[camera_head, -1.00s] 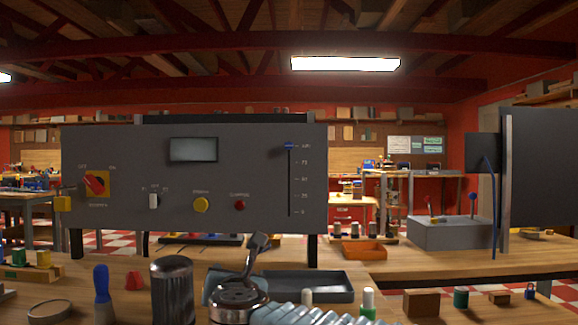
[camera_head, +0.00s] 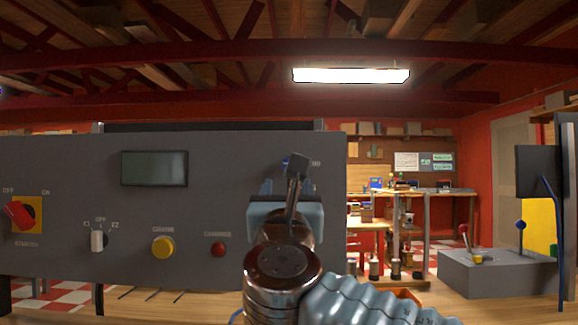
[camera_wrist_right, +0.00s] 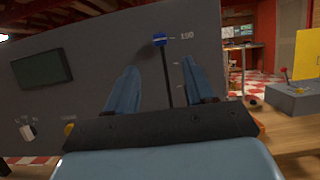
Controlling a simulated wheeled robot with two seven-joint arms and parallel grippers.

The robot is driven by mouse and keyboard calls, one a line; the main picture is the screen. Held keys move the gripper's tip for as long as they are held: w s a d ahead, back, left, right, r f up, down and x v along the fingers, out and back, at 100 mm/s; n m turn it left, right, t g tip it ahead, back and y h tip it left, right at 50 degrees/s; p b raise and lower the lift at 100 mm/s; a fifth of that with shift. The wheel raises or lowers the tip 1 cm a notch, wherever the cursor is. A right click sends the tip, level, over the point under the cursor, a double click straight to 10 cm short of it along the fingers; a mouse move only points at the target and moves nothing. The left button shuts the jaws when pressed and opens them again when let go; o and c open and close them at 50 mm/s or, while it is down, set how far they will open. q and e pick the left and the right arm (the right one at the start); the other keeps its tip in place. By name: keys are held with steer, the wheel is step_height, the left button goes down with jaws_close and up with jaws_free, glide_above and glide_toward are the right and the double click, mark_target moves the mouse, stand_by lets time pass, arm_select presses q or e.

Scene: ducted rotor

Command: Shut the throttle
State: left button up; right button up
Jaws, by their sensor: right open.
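The throttle is taken to be the blue slider knob (camera_wrist_right: 159,40) at the top of a dark vertical slot in the grey control panel (camera_head: 60,160), beside the 100 mark. In the head view the knob (camera_head: 285,160) shows just above my right gripper (camera_head: 287,205), and my wrist hides the slot below. My right gripper is in front of the panel. In the right wrist view its two blue fingers (camera_wrist_right: 158,68) are spread and empty, with the knob and slot seen between them, apart from the knob. My left gripper is not in view.
A grey box with levers (camera_head: 497,272) stands on the bench to the right.

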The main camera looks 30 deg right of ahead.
steer(key=p+x, duration=0.2)
steer(key=x, duration=0.9)
steer(key=shift+w+p, duration=0.3)
steer(key=shift+p, duration=0.1)
steer(key=shift+d, duration=0.1)
jaws_close()
